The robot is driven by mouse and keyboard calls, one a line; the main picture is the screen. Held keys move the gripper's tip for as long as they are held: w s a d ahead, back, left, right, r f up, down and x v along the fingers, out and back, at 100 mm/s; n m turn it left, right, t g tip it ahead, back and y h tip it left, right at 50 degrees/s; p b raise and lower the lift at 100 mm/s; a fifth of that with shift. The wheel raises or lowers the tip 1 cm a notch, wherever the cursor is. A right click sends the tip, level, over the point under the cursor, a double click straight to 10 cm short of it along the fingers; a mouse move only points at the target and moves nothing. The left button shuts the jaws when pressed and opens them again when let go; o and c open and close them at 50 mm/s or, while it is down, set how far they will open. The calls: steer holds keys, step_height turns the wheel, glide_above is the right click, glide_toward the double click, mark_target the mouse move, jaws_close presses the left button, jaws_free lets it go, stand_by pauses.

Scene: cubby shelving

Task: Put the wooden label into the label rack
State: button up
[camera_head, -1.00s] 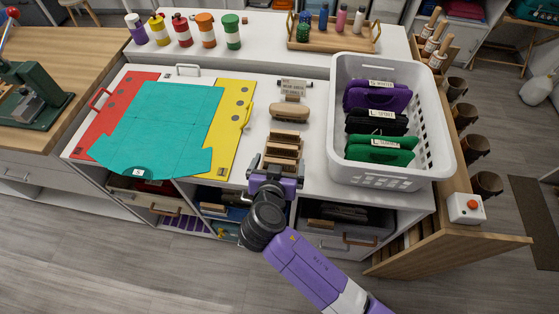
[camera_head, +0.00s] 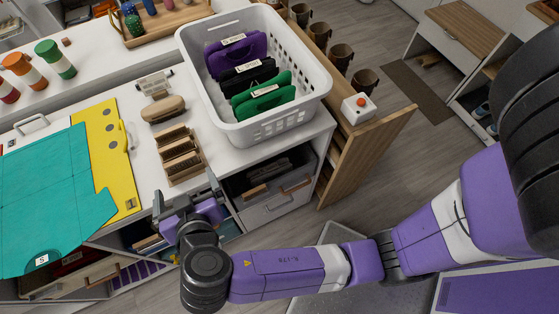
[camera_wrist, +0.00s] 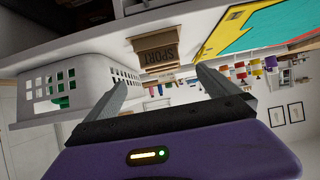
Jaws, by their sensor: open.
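The wooden rack (camera_head: 181,154) with several slots stands near the front edge of the white counter, left of the basket. In the wrist view, a wooden piece reading SPORT (camera_wrist: 157,52) shows upside down, beyond and between my fingers. I cannot tell if it is a loose label or part of the rack. My gripper (camera_head: 184,196) is open and empty just off the counter's front edge, in front of the rack. Its two spread fingers also show in the wrist view (camera_wrist: 165,79). No separate wooden label is clearly visible.
Yellow (camera_head: 116,160) and teal (camera_head: 50,200) sheets lie left. Open drawers (camera_head: 275,190) are below.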

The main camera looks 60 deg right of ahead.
steer(key=s+d+f+n+t+y, duration=0.1)
steer(key=s+f+n+y, duration=0.2)
steer(key=s, duration=0.4)
steer(key=s+d+f+n+y, duration=0.1)
steer(key=s+f+n+y, duration=0.25)
steer(key=s, duration=0.45)
steer(key=s+d+r+t, duration=0.4)
steer(key=s+r, duration=0.7)
steer(key=r, duration=0.3)
steer(key=shift+r+y, duration=0.35)
steer(key=shift+d+n, duration=0.1)
steer(key=shift+n, duration=0.15)
step_height(320, 180, down, 2)
steer(key=shift+f+b, duration=0.1)
steer(key=shift+b, duration=0.95)
